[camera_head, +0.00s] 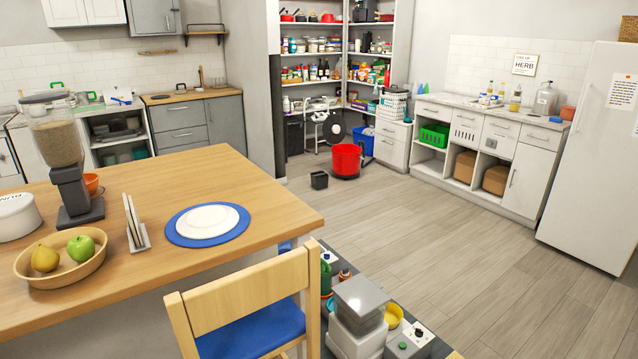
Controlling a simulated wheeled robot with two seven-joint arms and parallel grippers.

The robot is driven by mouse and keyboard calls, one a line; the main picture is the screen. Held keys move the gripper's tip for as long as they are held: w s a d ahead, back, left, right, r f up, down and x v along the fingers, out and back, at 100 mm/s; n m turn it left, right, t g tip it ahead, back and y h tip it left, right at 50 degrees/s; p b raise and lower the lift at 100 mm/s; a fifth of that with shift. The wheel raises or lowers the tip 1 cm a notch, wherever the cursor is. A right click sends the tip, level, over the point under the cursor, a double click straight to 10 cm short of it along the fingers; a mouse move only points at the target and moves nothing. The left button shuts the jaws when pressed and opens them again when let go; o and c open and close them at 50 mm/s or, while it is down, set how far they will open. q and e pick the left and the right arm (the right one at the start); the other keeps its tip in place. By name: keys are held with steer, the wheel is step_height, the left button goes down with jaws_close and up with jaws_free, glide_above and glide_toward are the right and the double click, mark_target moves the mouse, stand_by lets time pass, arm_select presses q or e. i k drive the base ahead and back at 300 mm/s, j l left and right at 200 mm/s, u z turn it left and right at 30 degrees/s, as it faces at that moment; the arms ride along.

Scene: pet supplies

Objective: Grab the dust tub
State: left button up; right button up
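No thing here is clearly marked as the dust tub. A red round tub (346,160) with a dark base stands on the floor in front of the pantry shelves. A small black open bin (319,180) stands on the floor to its left and nearer. A blue bin (363,141) stands behind the red tub, partly hidden by it. What these tubs hold cannot be made out. Neither of my grippers is in view.
A wooden table (269,193) fills the left foreground, with a blue-cushioned chair (245,312) at its near side. Low white cabinets (521,184) and a fridge (592,150) line the right.

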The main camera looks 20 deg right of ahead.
mark_target(319, 180)
steer(key=z, duration=0.25)
steer(key=l+z, duration=0.4)
steer(key=i+l+z, duration=0.1)
steer(key=l+z, duration=0.25)
steer(key=i+l+z, duration=0.1)
steer(key=l+z, duration=0.3)
steer(key=i+l+z, duration=0.25)
steer(key=i+l, duration=0.2)
steer(key=i+l+z, duration=0.25)
steer(key=i+l, duration=0.15)
steer(key=i+l+z, duration=0.3)
steer(key=i, duration=0.3)
steer(key=i+l+z, duration=0.1)
steer(key=i+z, duration=0.15)
steer(key=i, duration=0.3)
steer(key=i+u, duration=0.3)
steer(key=i, duration=0.25)
steer(key=i+l+u, duration=0.1)
steer(key=i+u, duration=0.25)
steer(key=i, duration=0.2)
steer(key=i+l+u, duration=0.3)
steer(key=i, duration=0.25)
steer(key=i+j+u, duration=0.25)
steer(key=u, duration=0.2)
steer(key=i+j+u, duration=0.1)
steer(key=i+u, duration=0.6)
steer(key=u, duration=0.2)
steer(key=i+l+u, duration=0.15)
steer(key=i+u, duration=0.55)
steer(key=i, duration=3.9)
